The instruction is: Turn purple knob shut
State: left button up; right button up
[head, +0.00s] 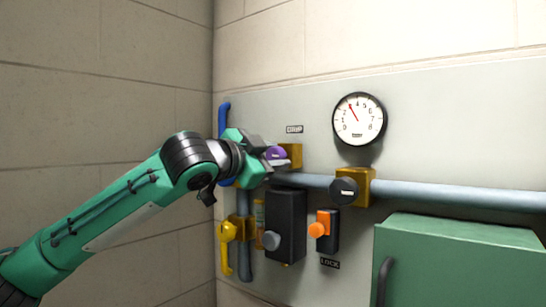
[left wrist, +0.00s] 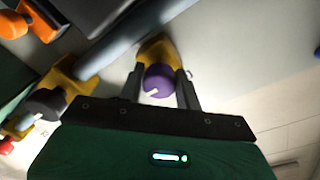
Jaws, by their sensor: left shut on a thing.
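The purple knob (head: 276,153) sits on a brass valve body (head: 293,154) on the grey pipe, under a small label plate. My left gripper (head: 272,158) reaches it from the left and is shut on it. In the left wrist view the purple knob (left wrist: 158,82) lies between the two dark fingers of my left gripper (left wrist: 160,88). A pale mark shows on the knob's face. The gripper hides part of the knob in the head view. My right gripper is in neither view.
A black knob (head: 344,190) on another brass valve is right along the pipe (head: 430,195). A round gauge (head: 359,119) hangs above.

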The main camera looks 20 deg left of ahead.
pick_arm(q)
jog(key=shift+f, duration=0.1)
jog(key=shift+d+f+n+b, duration=0.1)
jog(key=shift+f+n+b, duration=0.05)
jog(key=shift+n+b, duration=0.95)
jog(key=n+b, duration=0.4)
jog(key=n, duration=0.1)
jog(key=shift+n+t, duration=0.3)
jog(key=n+b, duration=0.4)
jog(key=n, duration=0.2)
jog(key=shift+n, duration=0.3)
jog(key=shift+s+r+n+t+y+b, duration=0.2)
jog(key=shift+n+b, duration=0.3)
jog(key=shift+n, duration=0.5)
jog(key=shift+w+r+n+t+y+b, duration=0.1)
jog(key=shift+n+y+b, duration=0.3)
jog(key=shift+n, duration=0.6)
jog(key=shift+r, duration=0.1)
jog(key=o, duration=1)
jog(key=shift+c, duration=0.2)
